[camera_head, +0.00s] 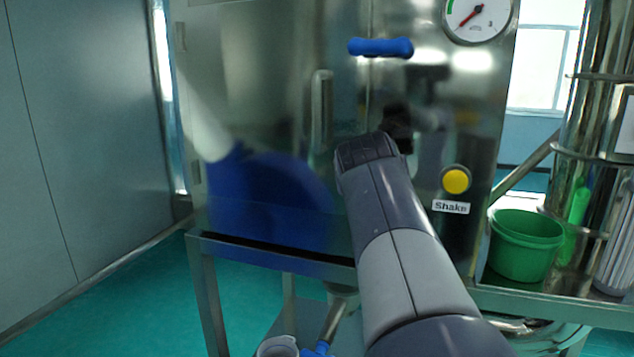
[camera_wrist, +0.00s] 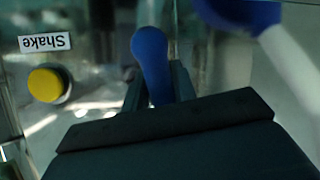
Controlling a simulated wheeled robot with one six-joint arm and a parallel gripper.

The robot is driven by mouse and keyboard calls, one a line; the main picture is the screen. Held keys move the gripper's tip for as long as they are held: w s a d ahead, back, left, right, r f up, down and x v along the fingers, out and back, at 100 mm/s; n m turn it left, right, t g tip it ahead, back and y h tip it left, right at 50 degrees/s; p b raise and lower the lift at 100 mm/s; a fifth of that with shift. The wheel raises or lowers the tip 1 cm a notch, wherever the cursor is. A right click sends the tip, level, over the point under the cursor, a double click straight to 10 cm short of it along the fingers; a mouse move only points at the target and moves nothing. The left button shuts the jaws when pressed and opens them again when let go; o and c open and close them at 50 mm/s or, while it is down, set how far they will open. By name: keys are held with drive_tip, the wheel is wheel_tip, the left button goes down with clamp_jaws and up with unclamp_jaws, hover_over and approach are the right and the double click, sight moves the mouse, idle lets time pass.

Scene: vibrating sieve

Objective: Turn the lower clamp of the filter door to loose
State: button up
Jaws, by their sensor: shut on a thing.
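The lower clamp (camera_wrist: 150,55) is a blue handle with a rounded end. In the wrist view it stands nearly upright in the picture, slightly tilted, between the dark fingers of my gripper (camera_wrist: 158,80), which is shut on it. In the head view my arm hides the lower clamp and most of the gripper. The steel filter door (camera_head: 262,100) stands closed or nearly so. The upper clamp (camera_head: 381,47), also blue, lies level across the door's right edge.
A yellow button (camera_head: 456,180) labelled "Shake" (camera_head: 451,207) sits right of my arm and also shows in the wrist view (camera_wrist: 46,84). A pressure gauge (camera_head: 478,14) is above. A green bucket (camera_head: 525,247) stands at the right. A vertical handle (camera_head: 320,108) is on the door.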

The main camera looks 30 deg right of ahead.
drive_tip(key=shift+a+f+m+t+y, duration=0.1)
drive_tip(key=shift+f+m+t+y, duration=0.15)
drive_tip(key=shift+m+t+y, duration=0.45)
idle(0.3)
drive_tip(key=o, duration=0.9)
drive_tip(key=shift+w+a+r, duration=0.15)
drive_tip(key=shift+c, duration=0.2)
drive_tip(key=shift+r+h, duration=0.1)
drive_tip(key=shift+h, duration=0.2)
